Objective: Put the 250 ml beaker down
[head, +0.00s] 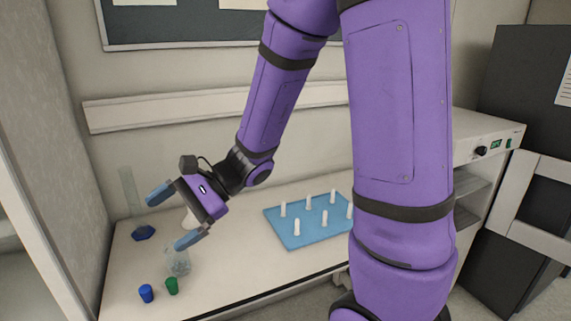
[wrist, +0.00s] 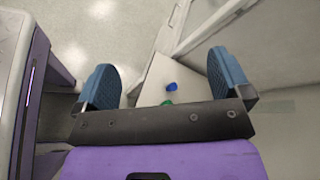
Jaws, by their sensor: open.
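A clear glass vessel, apparently the 250 ml beaker (head: 178,263), stands upright on the pale bench top (head: 225,271) in the head view. It is just below the nearer fingertip of my gripper (head: 173,216). My gripper is open, its two blue fingers wide apart, and I see nothing held between them. The fingers look apart from the beaker, though the nearer fingertip partly overlaps its upper edge. In the wrist view my gripper (wrist: 165,82) also shows open, and I cannot make out the beaker there.
A blue stopper (head: 146,293) and a green stopper (head: 171,286) stand in front of the beaker. A clear cylinder with a blue foot (head: 144,233) stands behind left. A white object (head: 189,222) is partly hidden by my gripper. A blue peg rack (head: 297,238) lies to the right.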

